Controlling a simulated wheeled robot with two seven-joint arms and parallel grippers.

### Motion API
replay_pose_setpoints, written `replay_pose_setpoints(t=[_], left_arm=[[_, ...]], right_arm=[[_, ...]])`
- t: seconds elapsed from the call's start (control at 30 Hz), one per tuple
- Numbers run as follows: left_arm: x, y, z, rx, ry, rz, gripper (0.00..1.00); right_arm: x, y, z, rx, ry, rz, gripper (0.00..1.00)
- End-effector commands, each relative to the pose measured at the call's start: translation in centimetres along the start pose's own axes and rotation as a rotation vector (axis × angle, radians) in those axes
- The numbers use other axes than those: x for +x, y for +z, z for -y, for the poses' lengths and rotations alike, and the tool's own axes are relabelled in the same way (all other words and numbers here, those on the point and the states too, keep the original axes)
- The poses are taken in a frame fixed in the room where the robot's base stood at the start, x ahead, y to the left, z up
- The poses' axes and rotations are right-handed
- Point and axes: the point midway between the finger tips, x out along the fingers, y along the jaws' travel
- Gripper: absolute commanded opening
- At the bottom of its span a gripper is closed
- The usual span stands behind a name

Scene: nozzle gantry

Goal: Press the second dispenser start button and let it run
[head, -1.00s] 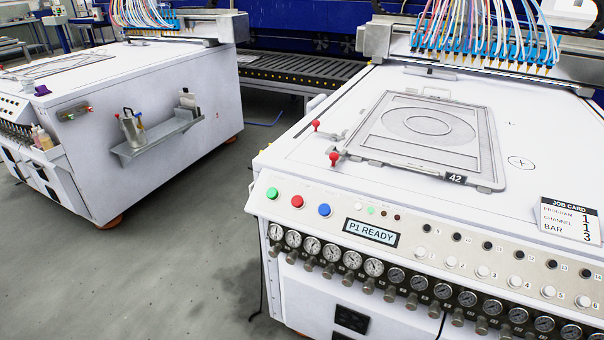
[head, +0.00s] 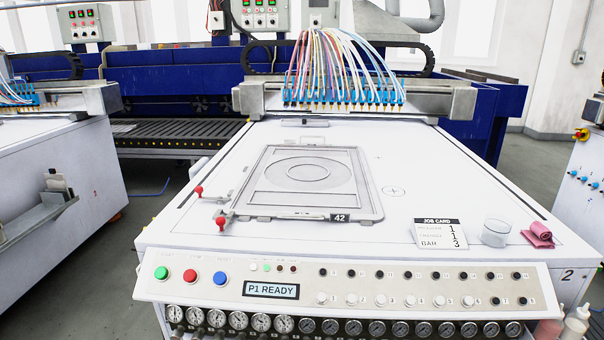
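A white dispenser machine (head: 440,185) marked "2" at its right front corner fills the middle of the head view. On the left of its sloped front panel are a green button (head: 161,273), a red button (head: 190,277) and a blue button (head: 221,279). The green one is presumably start, but no label is readable. The display (head: 271,290) reads "P1 READY". A flat frame (head: 357,190) tagged 42 lies on the machine top, below and in front of the nozzle gantry (head: 345,95). Neither of my grippers is in view.
Two red-knobbed clamps (head: 220,223) stand at the frame's left. A job card (head: 440,233), a clear cup (head: 496,233) and a pink cloth (head: 538,234) sit at the right. Another white machine (head: 60,170) stands left across a floor gap. Gauges line the lower front.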

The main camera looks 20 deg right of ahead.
Motion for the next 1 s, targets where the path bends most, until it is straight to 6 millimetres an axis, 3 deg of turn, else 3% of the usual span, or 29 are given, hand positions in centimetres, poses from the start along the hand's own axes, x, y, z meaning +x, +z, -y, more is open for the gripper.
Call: replay_pose_setpoints(t=[0.1, 0.23, 0.27, 1.0], left_arm=[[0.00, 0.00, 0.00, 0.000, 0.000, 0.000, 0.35], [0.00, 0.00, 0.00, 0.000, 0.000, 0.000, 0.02], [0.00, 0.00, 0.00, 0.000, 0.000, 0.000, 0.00], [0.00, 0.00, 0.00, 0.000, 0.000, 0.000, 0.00]], right_arm=[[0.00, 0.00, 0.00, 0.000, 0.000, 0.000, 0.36], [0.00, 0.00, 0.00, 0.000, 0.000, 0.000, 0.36], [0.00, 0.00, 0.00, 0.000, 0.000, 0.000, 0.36], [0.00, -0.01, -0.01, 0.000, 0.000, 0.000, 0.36]])
